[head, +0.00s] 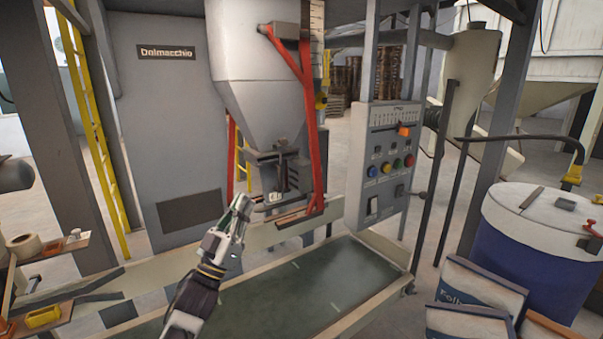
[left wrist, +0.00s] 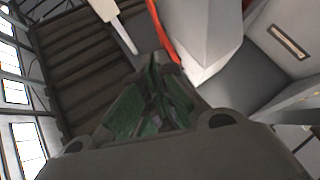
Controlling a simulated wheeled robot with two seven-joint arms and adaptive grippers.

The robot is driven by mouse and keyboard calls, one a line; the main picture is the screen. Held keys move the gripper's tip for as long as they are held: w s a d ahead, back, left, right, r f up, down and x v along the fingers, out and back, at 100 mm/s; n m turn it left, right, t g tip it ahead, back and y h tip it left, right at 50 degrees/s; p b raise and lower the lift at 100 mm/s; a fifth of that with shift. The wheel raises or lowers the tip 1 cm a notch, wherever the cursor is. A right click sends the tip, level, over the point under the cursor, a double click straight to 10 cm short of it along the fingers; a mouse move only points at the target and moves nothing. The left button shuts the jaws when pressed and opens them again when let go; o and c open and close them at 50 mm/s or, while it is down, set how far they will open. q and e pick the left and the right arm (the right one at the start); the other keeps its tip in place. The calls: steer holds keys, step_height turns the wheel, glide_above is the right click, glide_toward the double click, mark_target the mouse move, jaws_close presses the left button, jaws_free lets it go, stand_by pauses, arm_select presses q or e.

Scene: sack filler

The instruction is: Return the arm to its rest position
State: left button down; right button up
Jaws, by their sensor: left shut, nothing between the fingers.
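The fingers are shut with nothing held. In the left wrist view the green-padded fingers (left wrist: 155,105) point up toward the hopper and a red frame bar. In the head view the fingertips appear close to the filler's spout (head: 280,172); I cannot tell whether they touch it. My right gripper is not in view.
A control panel (head: 389,150) with coloured buttons stands right of the hopper. A dark conveyor belt (head: 320,285) runs below, empty where visible. A blue drum (head: 530,245) and filled sacks (head: 478,298) stand at the right. A wooden shelf (head: 60,250) with tape is at the left.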

arm_select(q)
steer(key=s+a+f+n+g+y, duration=0.1)
steer(key=a+f+n+g+y, duration=0.2)
steer(key=f, duration=0.5)
steer(key=s+a+f+n+g+y, duration=0.1)
steer(key=s+f+g+y, duration=0.1)
steer(key=f+y, duration=0.45)
steer(key=s+a+f+n+g+y, duration=0.1)
steer(key=a+f+n+g+y, duration=0.15)
steer(key=f, duration=0.75)
steer(key=s+a+f+m+g, duration=0.1)
steer(key=s+f+g, duration=0.35)
steer(key=s, duration=0.35)
steer(key=s+f+m+g+y, duration=0.1)
steer(key=s+f+g, duration=0.2)
steer(key=s+f, duration=0.45)
steer(key=s+a+f+m+g, duration=0.15)
steer(key=s+f+g, duration=0.25)
steer(key=s, duration=0.5)
step_height(320, 180, down, 32)
steer(key=s+a+r+g, duration=0.1)
steer(key=s+a+g, duration=0.1)
steer(key=s+a+f, duration=0.4)
steer(key=s+f, duration=0.6)
steer(key=s+a+f+y, duration=0.1)
steer(key=s+a+f, duration=0.2)
steer(key=s+f, duration=0.7)
steer(key=shift+s+a+f+m+g, duration=0.3)
steer(key=shift+s+a+f, duration=0.05)
steer(key=shift+f, duration=0.25)
